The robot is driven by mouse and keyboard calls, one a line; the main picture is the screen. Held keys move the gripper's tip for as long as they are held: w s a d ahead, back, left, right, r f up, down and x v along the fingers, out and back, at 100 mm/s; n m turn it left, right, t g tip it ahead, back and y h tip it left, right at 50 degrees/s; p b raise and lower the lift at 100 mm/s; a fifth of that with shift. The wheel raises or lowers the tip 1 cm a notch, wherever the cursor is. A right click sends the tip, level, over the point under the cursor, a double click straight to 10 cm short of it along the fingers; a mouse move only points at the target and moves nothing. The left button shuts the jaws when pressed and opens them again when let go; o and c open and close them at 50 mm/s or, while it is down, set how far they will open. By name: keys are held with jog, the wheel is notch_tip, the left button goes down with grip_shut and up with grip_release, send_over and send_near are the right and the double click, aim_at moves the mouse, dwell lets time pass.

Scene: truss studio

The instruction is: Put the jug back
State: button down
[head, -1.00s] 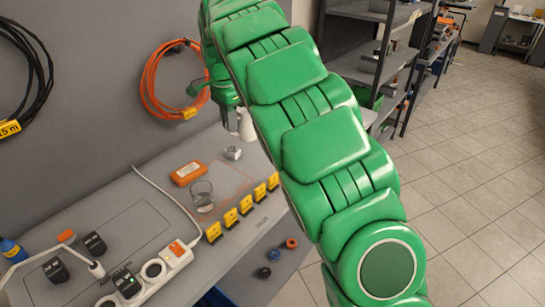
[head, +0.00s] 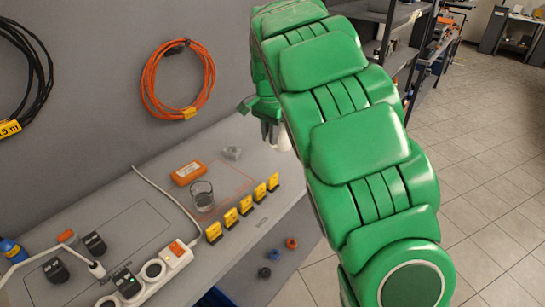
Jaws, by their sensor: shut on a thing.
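My gripper (head: 272,128) is above the far end of the bench, partly hidden behind my green arm. It is shut on a pale, whitish thing (head: 284,141), which appears to be the jug. Only a small part of it shows beside my arm, so its handle and its tilt cannot be told. A thin orange-red outline (head: 250,178) is marked on the grey bench top (head: 130,205), left of and below my gripper. A clear glass (head: 202,195) stands upright at its left side.
An orange case (head: 188,173) and a small grey object (head: 232,153) lie behind the glass. Several yellow tags (head: 246,205) stand along the bench's front edge. A white power strip (head: 165,266) lies at the left front. Inside the outline, right of the glass, looks clear.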

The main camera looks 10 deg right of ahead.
jog(key=shift+f, duration=0.6)
jog(key=shift+w+f, duration=0.2)
jog(key=shift+w, duration=0.15)
jog(key=shift+w+a+f, duration=0.3)
jog(key=shift+w+f, duration=1.8)
jog(key=shift+w, duration=0.1)
jog(key=shift+w+a+f, duration=0.25)
jog(key=shift+w+f, duration=1.85)
jog(key=shift+w, duration=0.1)
jog(key=shift+w+a+f, duration=0.3)
jog(key=shift+w+f, duration=1.8)
jog(key=shift+w, duration=0.1)
jog(key=shift+f, duration=0.1)
jog(key=c, duration=1.1)
grip_release()
notch_tip(320, 180, up, 12)
jog(key=shift+r, duration=0.1)
